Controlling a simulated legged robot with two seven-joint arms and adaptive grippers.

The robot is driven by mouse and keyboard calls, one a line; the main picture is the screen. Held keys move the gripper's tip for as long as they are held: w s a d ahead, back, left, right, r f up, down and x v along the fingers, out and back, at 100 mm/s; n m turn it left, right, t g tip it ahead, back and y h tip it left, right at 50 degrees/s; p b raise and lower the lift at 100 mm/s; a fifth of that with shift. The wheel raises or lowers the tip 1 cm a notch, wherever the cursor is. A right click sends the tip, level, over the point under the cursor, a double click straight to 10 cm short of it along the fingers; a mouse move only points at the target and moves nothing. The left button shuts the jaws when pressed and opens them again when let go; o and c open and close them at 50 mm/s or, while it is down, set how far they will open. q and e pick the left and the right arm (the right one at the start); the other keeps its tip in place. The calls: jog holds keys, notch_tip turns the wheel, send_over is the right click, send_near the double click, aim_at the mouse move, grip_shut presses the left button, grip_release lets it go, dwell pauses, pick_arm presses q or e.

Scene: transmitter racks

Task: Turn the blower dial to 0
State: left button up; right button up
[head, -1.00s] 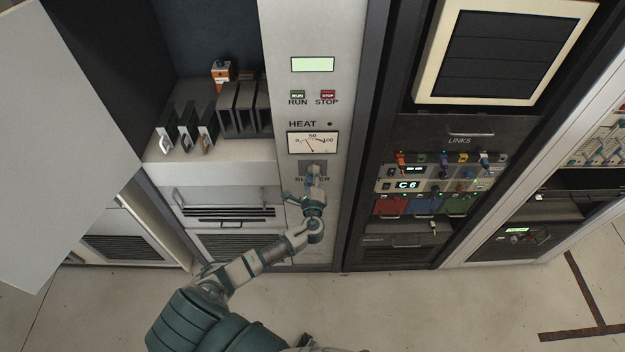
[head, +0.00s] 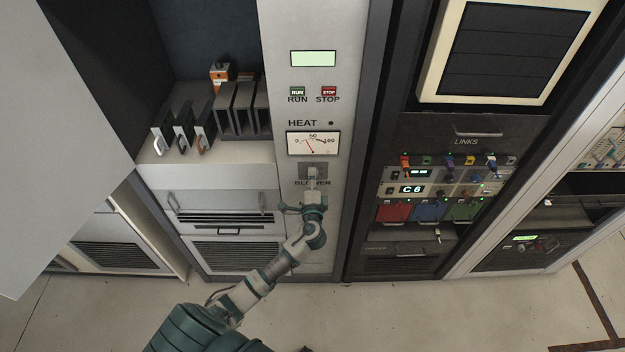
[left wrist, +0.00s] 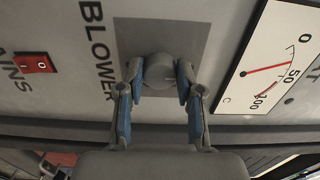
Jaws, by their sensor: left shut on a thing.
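The blower dial (left wrist: 158,70) is a round grey knob on a darker square plate, beside the word BLOWER in the left wrist view. In the head view its plate (head: 303,170) sits under the heat meter, and the knob is mostly hidden by my gripper. My left gripper (left wrist: 159,76) has its two blue-padded fingers on opposite sides of the knob, shut on it. It also shows in the head view (head: 313,180), reaching up from below. I cannot read the dial's pointer or scale. My right gripper is in neither view.
The heat meter (head: 313,143) is above the dial, with green RUN (head: 297,91) and red STOP (head: 328,91) buttons higher up. A red switch (left wrist: 35,63) is near the dial. An open grey door (head: 60,150) fills the left. The floor in front is clear.

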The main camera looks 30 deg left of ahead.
pick_arm(q)
jog(key=shift+s+f, duration=0.1)
jog(key=shift+f, duration=0.4)
jog(key=o, duration=1.1)
jog(key=shift+o, duration=0.3)
jog(key=shift+r, duration=0.2)
jog(key=v, duration=1.2)
jog(key=shift+a, duration=0.1)
